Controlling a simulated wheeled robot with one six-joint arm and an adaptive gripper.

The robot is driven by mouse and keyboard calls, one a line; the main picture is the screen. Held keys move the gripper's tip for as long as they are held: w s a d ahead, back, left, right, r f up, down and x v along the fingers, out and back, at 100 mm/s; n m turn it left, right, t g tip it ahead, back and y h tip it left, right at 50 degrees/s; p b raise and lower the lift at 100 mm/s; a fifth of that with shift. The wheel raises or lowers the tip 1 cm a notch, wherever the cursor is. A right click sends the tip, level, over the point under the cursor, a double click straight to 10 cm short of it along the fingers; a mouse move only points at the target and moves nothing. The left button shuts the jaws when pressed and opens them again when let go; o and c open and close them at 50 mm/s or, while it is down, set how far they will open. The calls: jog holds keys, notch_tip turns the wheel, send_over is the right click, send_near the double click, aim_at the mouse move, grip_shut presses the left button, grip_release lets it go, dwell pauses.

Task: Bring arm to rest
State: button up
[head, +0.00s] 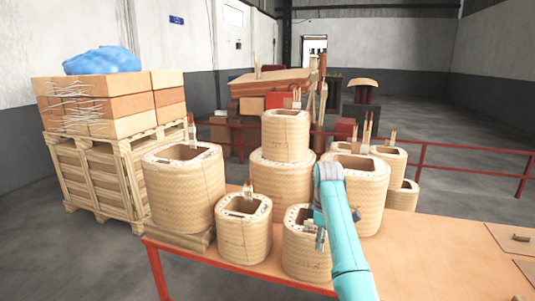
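My teal arm reaches up from the bottom of the head view over the table. My gripper (319,234) is at its end, in front of the coils and close to a small front coil (303,255). The gripper is small and partly merged with the coil behind it, so its fingers do not show clearly. I cannot tell whether it touches the coil. Several tan wrapped transformer coils stand upright here, including a large one at the left (185,190), a small one (244,228) and a stacked one (286,134).
The orange-brown table (440,255) has bare room at the right, with small flat pieces near its right edge. A pallet crate (95,175) with boxes and a blue bag (102,60) stands at the left. A red railing (470,170) runs behind the table.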

jog(key=s+f+m+t, duration=0.2)
jog(key=s+f, duration=0.2)
jog(key=f, duration=0.9)
jog(key=s+f+m+t, duration=0.1)
jog(key=s+f, duration=0.4)
jog(key=f, duration=0.9)
jog(key=s+d+f+m+t, duration=0.1)
jog(key=s+f+m+t, duration=0.1)
jog(key=s+f, duration=0.55)
jog(key=s+f+m+t, duration=0.2)
jog(key=s+f, duration=0.2)
jog(key=s, duration=0.7)
jog(key=s+r+m+t, duration=0.2)
jog(key=s+r, duration=0.1)
jog(key=s, duration=0.9)
jog(key=s+r+m+t, duration=0.2)
jog(key=s+r, duration=0.2)
jog(key=s, duration=0.8)
jog(key=s+r+m+t, duration=0.1)
jog(key=s+r, duration=0.6)
jog(key=r, duration=0.3)
jog(key=s+d+r+m+t, duration=0.1)
jog(key=s+r+m+t, duration=0.1)
jog(key=s+r, duration=0.5)
notch_tip(320, 180, up, 4)
jog(key=shift+s+r+t, duration=0.15)
jog(key=shift+s+t, duration=0.15)
jog(key=shift+s, duration=0.1)
